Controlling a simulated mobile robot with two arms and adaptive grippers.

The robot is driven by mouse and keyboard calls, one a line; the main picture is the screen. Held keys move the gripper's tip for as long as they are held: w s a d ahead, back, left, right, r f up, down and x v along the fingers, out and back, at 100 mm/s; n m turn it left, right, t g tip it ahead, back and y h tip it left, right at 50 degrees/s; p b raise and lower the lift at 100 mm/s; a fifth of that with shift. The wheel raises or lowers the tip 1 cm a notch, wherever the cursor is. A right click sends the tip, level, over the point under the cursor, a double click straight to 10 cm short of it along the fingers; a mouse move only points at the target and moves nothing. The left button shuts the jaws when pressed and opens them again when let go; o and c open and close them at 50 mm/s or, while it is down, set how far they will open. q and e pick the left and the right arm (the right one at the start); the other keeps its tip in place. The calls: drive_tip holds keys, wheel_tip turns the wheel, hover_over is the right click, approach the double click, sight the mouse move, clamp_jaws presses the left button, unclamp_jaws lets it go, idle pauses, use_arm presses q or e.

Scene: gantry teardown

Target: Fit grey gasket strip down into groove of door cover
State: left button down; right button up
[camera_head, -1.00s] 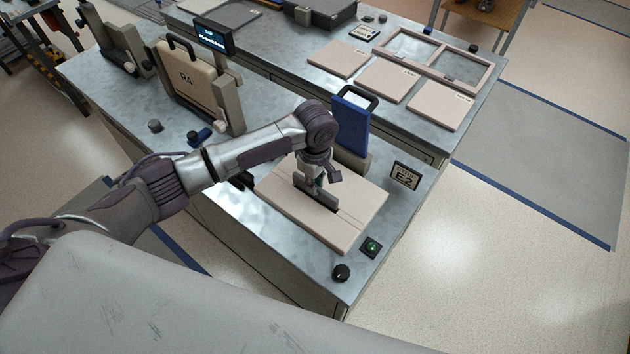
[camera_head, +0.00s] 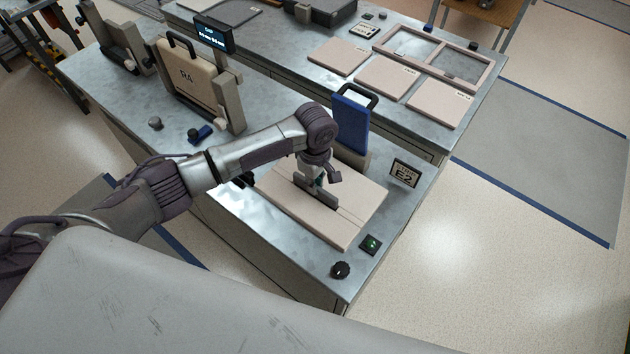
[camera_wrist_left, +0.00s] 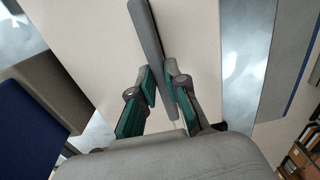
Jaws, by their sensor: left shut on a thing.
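The door cover (camera_head: 346,226) is a flat beige panel lying on the near end of the metal bench. A thin groove line runs across its top. The grey gasket strip (camera_head: 322,197) stands on edge at the middle of the cover, roughly along that line. My left gripper (camera_head: 316,182) is shut on the strip from above. In the left wrist view the green-padded fingers (camera_wrist_left: 160,88) pinch the grey strip (camera_wrist_left: 149,36) over the beige cover (camera_wrist_left: 205,45). I cannot tell whether the strip's lower edge is in the groove. My right gripper is not in view.
A blue panel (camera_head: 350,125) with a black handle stands behind the cover. A sign marked E2 (camera_head: 405,173), a green-lit button box (camera_head: 370,244) and a black knob (camera_head: 341,270) sit around it. A beige R4 panel (camera_head: 186,82) stands in a holder further left.

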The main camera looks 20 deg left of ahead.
use_arm(q)
drive_tip(key=shift+f, duration=0.65)
drive_tip(key=c, duration=1.1)
unclamp_jaws()
drive_tip(key=shift+r, duration=0.1)
wheel_tip(320, 180, up, 12)
